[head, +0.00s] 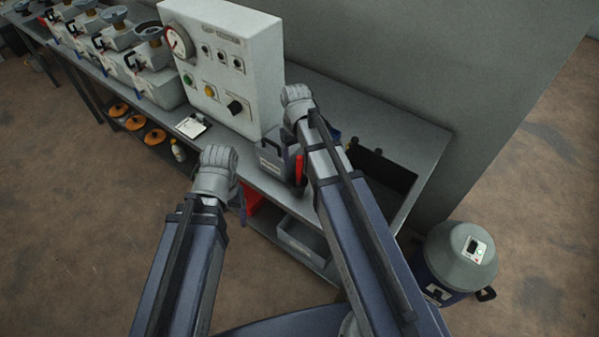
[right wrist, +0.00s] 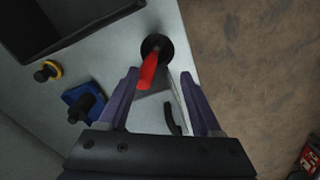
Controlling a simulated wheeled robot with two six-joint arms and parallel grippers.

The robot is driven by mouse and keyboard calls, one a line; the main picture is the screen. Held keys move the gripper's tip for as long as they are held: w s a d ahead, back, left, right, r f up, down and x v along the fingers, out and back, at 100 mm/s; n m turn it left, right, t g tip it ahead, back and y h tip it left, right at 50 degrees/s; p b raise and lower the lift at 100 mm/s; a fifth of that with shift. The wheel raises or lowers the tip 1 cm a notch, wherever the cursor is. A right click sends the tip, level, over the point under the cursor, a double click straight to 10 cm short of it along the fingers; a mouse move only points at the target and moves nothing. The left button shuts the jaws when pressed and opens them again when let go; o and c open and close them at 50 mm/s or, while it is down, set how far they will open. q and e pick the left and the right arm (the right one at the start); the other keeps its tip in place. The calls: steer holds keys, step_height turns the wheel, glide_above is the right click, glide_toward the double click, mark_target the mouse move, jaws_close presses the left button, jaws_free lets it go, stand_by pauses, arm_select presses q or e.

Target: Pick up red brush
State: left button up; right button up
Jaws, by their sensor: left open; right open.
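The red brush (right wrist: 150,72) shows in the right wrist view as a red handle beside a dark round shape, over the grey bench top. My right gripper (right wrist: 160,76) is open, with one finger on each side of the handle; no contact is clear. In the head view a red upright piece (head: 299,168), likely the same brush, shows by a labelled grey container (head: 275,163), partly hidden by my right arm. My left gripper (head: 240,203) is at the front edge of the bench, away from the brush; its fingers are small and dark there.
A control box (head: 225,60) with a gauge stands on the bench (head: 400,125). A dark tray (head: 380,175) lies right of my right arm. A blue-and-grey drum (head: 458,257) stands on the floor at right. A yellow-ringed knob (right wrist: 47,71) and blue item (right wrist: 83,102) lie left of the brush.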

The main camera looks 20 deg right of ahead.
steer(key=shift+w+d+f, duration=0.1)
steer(key=shift+w, duration=0.5)
step_height(320, 180, down, 2)
steer(key=shift+s+f+b, duration=0.1)
steer(key=shift+s+b, duration=0.05)
steer(key=shift+b, duration=1)
steer(key=b, duration=0.5)
glide_above(298, 185)
step_height(298, 185, down, 4)
steer(key=shift+f, duration=0.25)
steer(key=shift+f+b, duration=0.35)
steer(key=shift+f, duration=0.2)
arm_select(q)
step_height(298, 185, down, 8)
steer(key=shift+w, duration=0.4)
arm_select(e)
steer(key=shift+r, duration=0.1)
arm_select(q)
steer(key=shift+r, duration=0.1)
arm_select(e)
jaws_close()
